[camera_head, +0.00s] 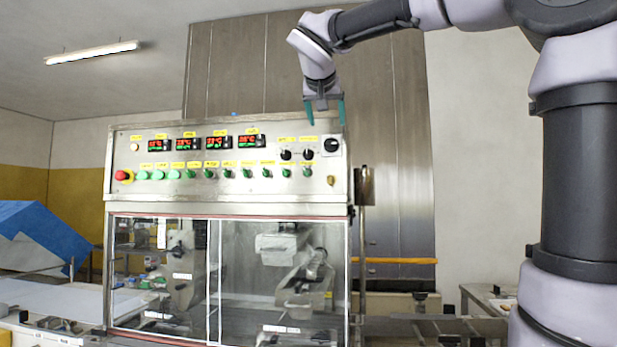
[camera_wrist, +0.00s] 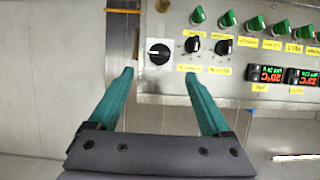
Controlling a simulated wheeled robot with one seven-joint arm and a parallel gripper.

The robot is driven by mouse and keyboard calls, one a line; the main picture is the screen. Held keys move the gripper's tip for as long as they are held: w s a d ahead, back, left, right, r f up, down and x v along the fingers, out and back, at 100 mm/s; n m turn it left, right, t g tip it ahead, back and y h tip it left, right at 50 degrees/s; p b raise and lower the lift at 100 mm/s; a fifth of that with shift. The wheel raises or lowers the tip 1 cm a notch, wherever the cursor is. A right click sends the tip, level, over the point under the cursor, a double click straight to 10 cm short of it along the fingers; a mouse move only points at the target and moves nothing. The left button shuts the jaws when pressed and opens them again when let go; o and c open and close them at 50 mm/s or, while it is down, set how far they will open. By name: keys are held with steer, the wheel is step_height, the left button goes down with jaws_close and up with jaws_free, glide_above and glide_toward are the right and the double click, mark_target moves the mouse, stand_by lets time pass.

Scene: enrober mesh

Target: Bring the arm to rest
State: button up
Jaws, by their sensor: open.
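My gripper (camera_head: 325,112) hangs from my raised arm, pointing down, in front of the upper right part of the control panel in the head view. Its two teal fingers are apart with nothing between them. In the wrist view my gripper (camera_wrist: 158,88) also shows open and empty. A black rotary knob (camera_wrist: 159,51) on the panel appears beyond the gap between the fingers. I cannot tell the exact distance from the fingers to the panel.
The steel machine's control panel (camera_head: 225,155) carries red displays, green switches, black knobs and a red emergency button (camera_head: 123,176). Below it are clear doors (camera_head: 235,280). A blue box (camera_head: 40,235) stands at the left. The space above the machine's left side looks clear.

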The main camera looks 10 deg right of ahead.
steer(key=s+d+f+g+y, duration=0.2)
steer(key=s+f, duration=0.4)
steer(key=f, duration=0.4)
steer(key=s+d+f+g+y, duration=0.1)
steer(key=s+d+f+y, duration=0.1)
steer(key=s+d+f, duration=0.2)
steer(key=s+d+f+g+y, duration=0.2)
steer(key=s+f, duration=0.8)
steer(key=f, duration=0.8)
steer(key=shift+d+g, duration=0.3)
steer(key=shift+d, duration=0.1)
